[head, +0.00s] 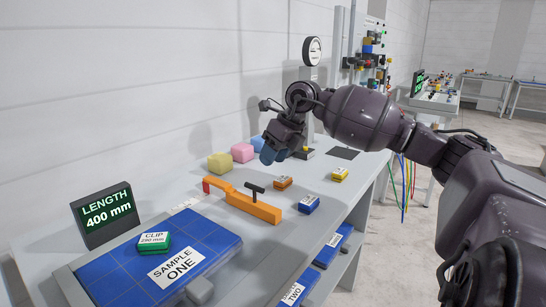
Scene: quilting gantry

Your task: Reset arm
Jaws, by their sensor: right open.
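My right arm comes in from the right and reaches across the back of the grey bench (330,185). My right gripper (270,155) is open and empty. It hangs above the bench top, with its blue fingertips pointing down and left. It appears just in front of a light blue block (258,143); I cannot tell whether they touch. My left gripper is not in view.
Coloured cables (405,185) hang beyond the bench.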

